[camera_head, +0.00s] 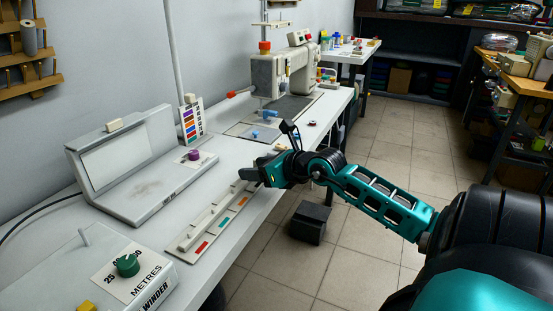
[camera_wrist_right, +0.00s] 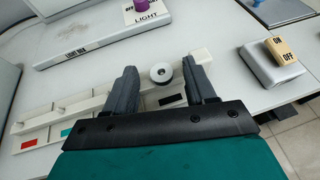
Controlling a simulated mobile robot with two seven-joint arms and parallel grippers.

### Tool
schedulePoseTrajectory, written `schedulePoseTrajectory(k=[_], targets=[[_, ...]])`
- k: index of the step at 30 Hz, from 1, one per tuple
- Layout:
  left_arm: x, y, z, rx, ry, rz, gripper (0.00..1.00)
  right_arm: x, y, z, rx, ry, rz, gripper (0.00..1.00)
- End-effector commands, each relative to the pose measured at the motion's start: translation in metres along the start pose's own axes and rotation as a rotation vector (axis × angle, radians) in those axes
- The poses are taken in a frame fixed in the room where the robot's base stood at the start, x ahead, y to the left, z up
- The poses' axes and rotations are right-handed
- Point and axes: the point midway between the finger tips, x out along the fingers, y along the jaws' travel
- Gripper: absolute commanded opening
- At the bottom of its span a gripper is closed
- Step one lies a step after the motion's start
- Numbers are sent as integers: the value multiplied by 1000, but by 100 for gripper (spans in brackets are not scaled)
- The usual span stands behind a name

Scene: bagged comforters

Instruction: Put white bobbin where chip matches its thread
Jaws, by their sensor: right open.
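A pale chip rack (camera_head: 192,256) lies along the front edge of the table. Red (camera_head: 201,247), green (camera_head: 222,223) and orange (camera_head: 243,201) chips show on it. My right gripper (camera_head: 249,178) is over the rack's far end. In the right wrist view my right gripper (camera_wrist_right: 158,80) is open, its fingers on either side of a white bobbin (camera_wrist_right: 161,70) with a dark centre. I cannot tell whether the fingers touch it. A black chip (camera_wrist_right: 173,100) shows just in front of the bobbin. My left gripper is not in view.
A light box (camera_head: 128,195) with a purple knob stands behind the rack. A winder (camera_head: 85,270) with a green dial is at the near left. An on-off switch box (camera_wrist_right: 275,65) is right of the gripper. A sewing machine (camera_head: 290,72) stands farther along.

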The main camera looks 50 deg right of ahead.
Motion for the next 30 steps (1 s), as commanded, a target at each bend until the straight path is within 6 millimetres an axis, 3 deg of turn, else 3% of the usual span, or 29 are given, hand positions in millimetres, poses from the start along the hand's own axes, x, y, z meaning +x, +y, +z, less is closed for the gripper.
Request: schedulePoseTrajectory(k=[19,24,30], targets=[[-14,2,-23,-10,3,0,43,-103,0,3,2,2,-1,55],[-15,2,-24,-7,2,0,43,-118,0,2,1,0,-1,55],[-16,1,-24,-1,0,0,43,-122,0,2,0,-1,-1,55]])
